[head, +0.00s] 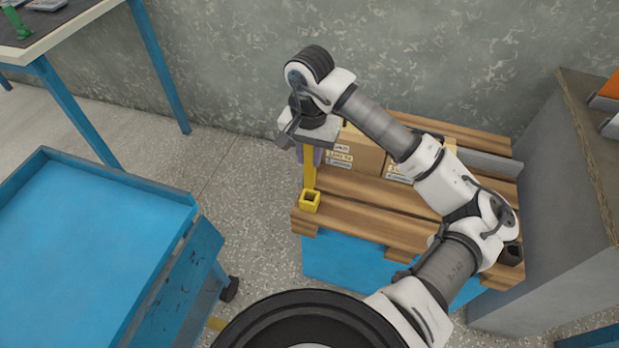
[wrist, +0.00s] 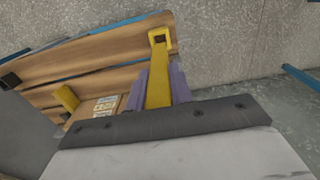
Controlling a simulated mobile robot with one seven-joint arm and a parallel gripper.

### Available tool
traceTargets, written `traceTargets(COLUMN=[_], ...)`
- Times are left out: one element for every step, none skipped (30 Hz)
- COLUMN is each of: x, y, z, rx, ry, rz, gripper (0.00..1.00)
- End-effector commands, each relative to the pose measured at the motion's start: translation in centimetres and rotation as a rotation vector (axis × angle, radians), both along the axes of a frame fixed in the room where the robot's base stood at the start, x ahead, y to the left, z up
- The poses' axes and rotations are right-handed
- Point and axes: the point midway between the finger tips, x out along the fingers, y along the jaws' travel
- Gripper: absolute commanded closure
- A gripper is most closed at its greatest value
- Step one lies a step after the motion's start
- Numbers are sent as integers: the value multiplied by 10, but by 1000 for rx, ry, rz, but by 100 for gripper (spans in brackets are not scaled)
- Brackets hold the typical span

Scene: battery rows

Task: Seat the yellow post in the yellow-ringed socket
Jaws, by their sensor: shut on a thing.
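The yellow post (head: 309,170) hangs roughly upright from my gripper (head: 311,155), which is shut on it. In the wrist view the post (wrist: 158,92) runs between the purple fingers of my gripper (wrist: 159,84). The yellow-ringed socket (head: 310,206) sits at the pallet's near left corner. It also shows in the wrist view (wrist: 166,35), at the far end of the post. Its dark opening is visible in both views. The post's lower end overlaps the socket's edge in the picture; I cannot tell whether they touch.
The sockets' wooden pallet (head: 400,225) rests on a blue base. Cardboard boxes (head: 362,155) stand on it behind the post. Another yellow piece (wrist: 67,97) and a dark socket (wrist: 10,81) are farther along. A blue cart (head: 90,250) stands left, with open floor between.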

Motion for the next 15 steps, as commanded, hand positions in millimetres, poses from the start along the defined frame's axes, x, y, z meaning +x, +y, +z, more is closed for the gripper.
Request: traceTargets(x=[-1,0,-1,-1,0,0,0,0,0,0,0,-1,0,0,0], y=[0,0,0,0,0,0,0,0,0,0,0,0,0,0,0], z=[-13,-19,-27,-32,-36,-40,-42,-44,-46,-49,-53,-59,-63,-68,-73], rx=[4,4,3,2,3,1,1,0,0,0,1,1,2,3,3], ry=[4,3,3,2,2,1,0,0,1,1,2,3,3,2,1], rz=[-1,-2,-1,-1,-1,-1,-1,0,0,0,-1,0,-1,-1,-1], gripper=[100,100,100,100,100,100,100,100,100,100,100,100,100,100,100])
